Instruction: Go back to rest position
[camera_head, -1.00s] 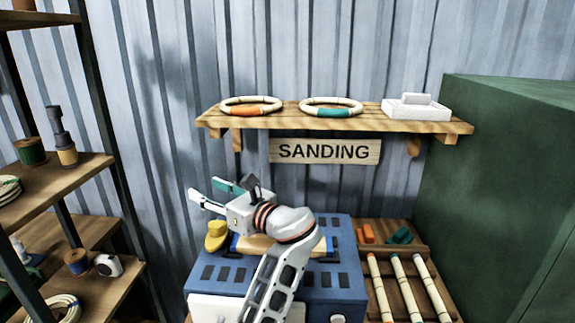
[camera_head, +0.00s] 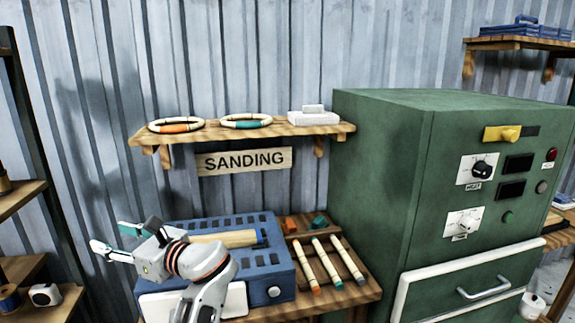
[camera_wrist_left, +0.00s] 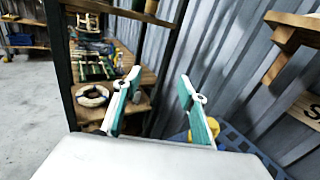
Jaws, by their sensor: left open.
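My left gripper (camera_head: 117,241) is open and empty in the head view, its white and teal fingers pointing left, in front of the left end of the blue perforated box (camera_head: 275,263). In the left wrist view its two fingers (camera_wrist_left: 158,108) stand apart with nothing between them. A light wooden piece with a blue end (camera_head: 228,239) lies on top of the blue box, behind my wrist. My right gripper is not in view.
A green cabinet (camera_head: 378,165) with dials and a drawer stands right of the bench. A wall shelf (camera_head: 220,133) holds two rattan rings and a white box. A wooden rack (camera_head: 338,247) holds three sticks. Shelving (camera_head: 22,195) stands at the left.

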